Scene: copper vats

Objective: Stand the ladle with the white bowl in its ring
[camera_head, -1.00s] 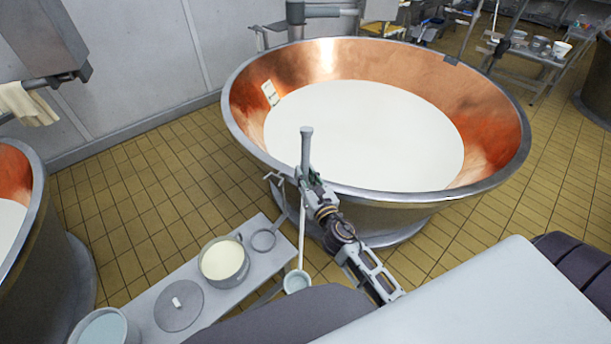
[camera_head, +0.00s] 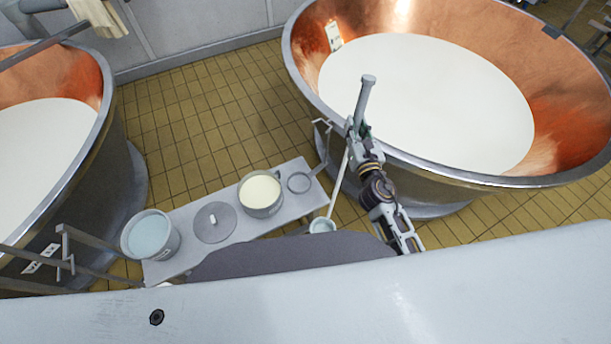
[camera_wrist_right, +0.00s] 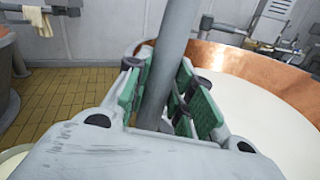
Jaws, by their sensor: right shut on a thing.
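The ladle is upright or nearly so, with its thick grey grip (camera_head: 366,97) on top and a thin pale rod below. My right gripper (camera_head: 355,125) is shut on it; the wrist view shows the grey handle (camera_wrist_right: 163,75) between the green-padded fingers (camera_wrist_right: 160,88). The ladle's white bowl (camera_head: 322,226) hangs low, beside the right end of the bench; its underside is partly hidden by my body. The ring (camera_head: 309,187) is at the bench's right end, a little left of and behind the bowl. The ring looks empty, and the ladle is apart from it. My left gripper is out of view.
The bench (camera_head: 180,262) carries a pot of cream-coloured liquid (camera_head: 260,194), a grey lid (camera_head: 214,222) and a bucket of bluish liquid (camera_head: 150,234). A large copper vat (camera_head: 310,50) stands close behind the ladle, another (camera_head: 85,75) at left. Tiled floor between them is open.

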